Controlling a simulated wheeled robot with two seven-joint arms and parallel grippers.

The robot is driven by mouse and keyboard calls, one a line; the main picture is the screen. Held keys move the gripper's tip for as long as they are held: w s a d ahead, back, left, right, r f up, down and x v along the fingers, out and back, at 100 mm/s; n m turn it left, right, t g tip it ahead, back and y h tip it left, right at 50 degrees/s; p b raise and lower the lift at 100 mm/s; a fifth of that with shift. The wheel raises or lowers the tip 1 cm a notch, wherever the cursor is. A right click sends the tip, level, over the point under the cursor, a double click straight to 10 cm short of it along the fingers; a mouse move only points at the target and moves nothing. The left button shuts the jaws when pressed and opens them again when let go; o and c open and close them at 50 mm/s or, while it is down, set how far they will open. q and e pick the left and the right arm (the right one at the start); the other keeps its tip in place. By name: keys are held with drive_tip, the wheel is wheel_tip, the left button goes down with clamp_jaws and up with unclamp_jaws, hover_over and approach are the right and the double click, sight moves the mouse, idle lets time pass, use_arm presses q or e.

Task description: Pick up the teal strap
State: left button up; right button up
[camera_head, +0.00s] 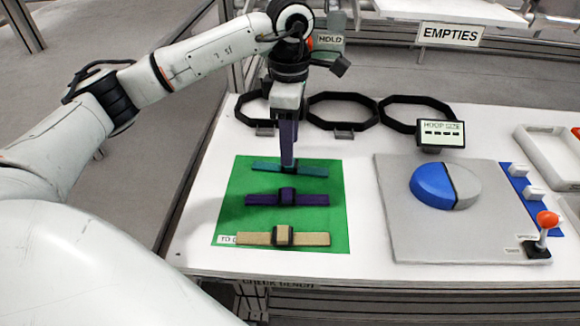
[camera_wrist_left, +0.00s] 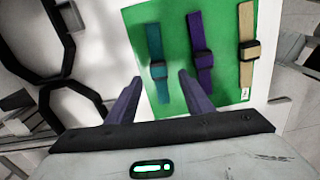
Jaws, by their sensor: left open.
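The teal strap (camera_head: 312,172) lies flat at the far end of the green mat (camera_head: 335,215), with a dark block at its middle. My left gripper (camera_head: 288,164) points down over that middle block, and its fingers hide part of it. In the left wrist view the open fingertips (camera_wrist_left: 160,77) have the teal strap (camera_wrist_left: 156,44) between them in the picture, with nothing held. I cannot tell the exact height left between fingertips and strap. My right gripper is not in view.
A purple strap (camera_head: 262,199) and a tan strap (camera_head: 312,239) lie nearer on the mat. To the right, a grey panel (camera_head: 400,230) carries a blue and grey shell (camera_head: 432,187) and a red-knobbed lever (camera_head: 546,220).

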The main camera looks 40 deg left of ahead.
sight(295, 169)
use_arm(q)
wheel_tip(295, 169, down, 5)
drive_tip(key=shift+w+f, duration=0.1)
idle(0.3)
drive_tip(key=c, duration=1.1)
drive_tip(key=shift+c, duration=0.2)
drive_tip(key=shift+r, duration=0.2)
